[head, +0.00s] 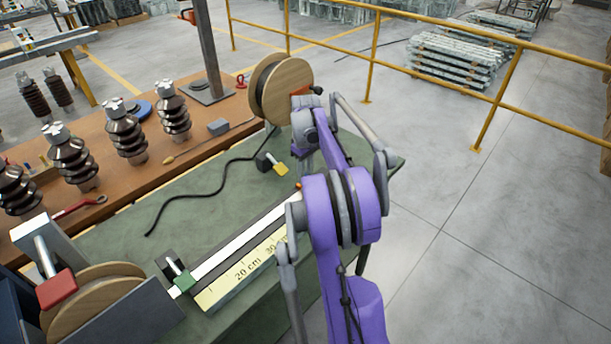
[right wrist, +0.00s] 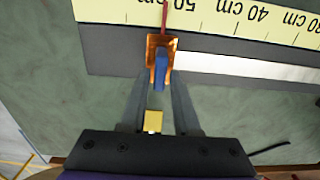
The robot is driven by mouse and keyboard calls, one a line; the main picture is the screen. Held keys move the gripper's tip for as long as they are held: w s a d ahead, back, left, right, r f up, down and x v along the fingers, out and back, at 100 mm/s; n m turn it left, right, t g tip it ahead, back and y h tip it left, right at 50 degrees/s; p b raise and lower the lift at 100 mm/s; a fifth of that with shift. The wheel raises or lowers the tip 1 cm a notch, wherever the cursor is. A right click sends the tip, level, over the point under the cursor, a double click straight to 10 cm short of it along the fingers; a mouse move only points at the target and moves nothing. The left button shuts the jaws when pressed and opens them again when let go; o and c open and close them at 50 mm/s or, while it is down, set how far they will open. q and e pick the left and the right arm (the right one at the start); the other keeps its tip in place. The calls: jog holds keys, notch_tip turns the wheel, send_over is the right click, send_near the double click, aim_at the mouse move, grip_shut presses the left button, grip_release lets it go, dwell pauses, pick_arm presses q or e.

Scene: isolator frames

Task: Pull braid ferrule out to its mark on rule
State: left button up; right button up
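The pale rule (head: 240,272) lies along the green bench, and its upper numbers show upside down in the right wrist view (right wrist: 115,10). In the right wrist view the braid (right wrist: 235,65) ends at an orange ferrule piece with a blue part (right wrist: 160,62). This lies past the 50 cm label, in line with a thin red mark (right wrist: 164,15). My right gripper (right wrist: 161,78) has its fingers against both sides of the orange piece and appears shut on it. My left gripper is out of view.
A wooden spool (head: 280,88) stands at the bench's far end, another (head: 95,300) at the near left. A black cable (head: 195,195) and a black-and-yellow item (head: 272,164) lie behind the rule. Brown insulators (head: 125,130) line the wooden table. A yellow railing (head: 375,50) stands beyond.

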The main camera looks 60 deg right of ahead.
notch_tip(320, 180, up, 10)
dwell(0.4)
dwell(0.4)
jog(key=w+a+f+n+t+h, duration=0.1)
jog(key=w+a, duration=0.1)
jog(key=a, duration=1)
jog(key=w+a+f+t, duration=0.1)
jog(key=w+a, duration=0.1)
jog(key=a, duration=1.1)
jog(key=shift+n+t, duration=0.5)
jog(key=shift+t, duration=0.4)
jog(key=s+a+f, duration=0.1)
jog(key=a, duration=0.3)
jog(key=s+a+f, duration=0.2)
jog(key=a, duration=0.2)
jog(key=s+a+f, duration=0.1)
jog(key=a+f, duration=0.1)
jog(key=a, duration=0.2)
jog(key=shift+s+a, duration=0.35)
jog(key=s+a+f+t+y, duration=0.1)
jog(key=s+a+f, duration=0.4)
jog(key=s+a, duration=0.1)
jog(key=shift+a+f+n+t, duration=0.25)
jog(key=shift+a+n+t, duration=0.05)
jog(key=shift+a, duration=0.6)
